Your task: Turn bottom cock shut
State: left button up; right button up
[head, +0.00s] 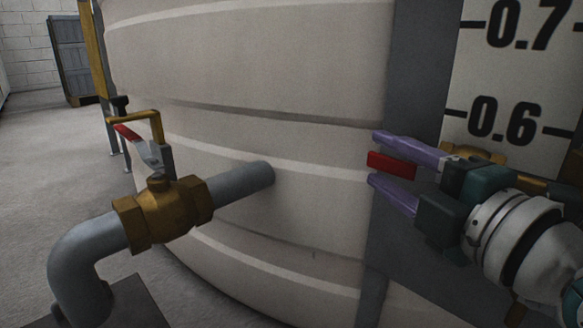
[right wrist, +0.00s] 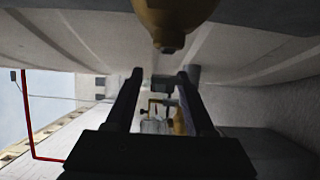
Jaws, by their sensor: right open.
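A small red handle (head: 392,165) points left in the head view, in front of the grey upright strip at the tank. Brass fittings (head: 484,156) show behind my right gripper, partly hidden; I take these for the bottom cock. My right gripper (head: 377,159) is open, with one purple finger above the red handle and one below it. Gaps show on both sides, so the handle looks unclamped. In the right wrist view the fingers (right wrist: 160,76) are apart, and a brass part (right wrist: 174,18) hangs at the top. My left gripper is in neither view.
A large pale tank (head: 290,60) fills the middle. A brass valve (head: 163,212) with a red-tipped lever (head: 134,138) sits on a grey pipe (head: 85,260) at left. A level board (head: 510,75) marked 0.7 and 0.6 stands behind my right arm. Open floor (head: 45,160) lies at left.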

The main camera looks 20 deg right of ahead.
grip_shut()
dwell(0.5)
dwell(1.0)
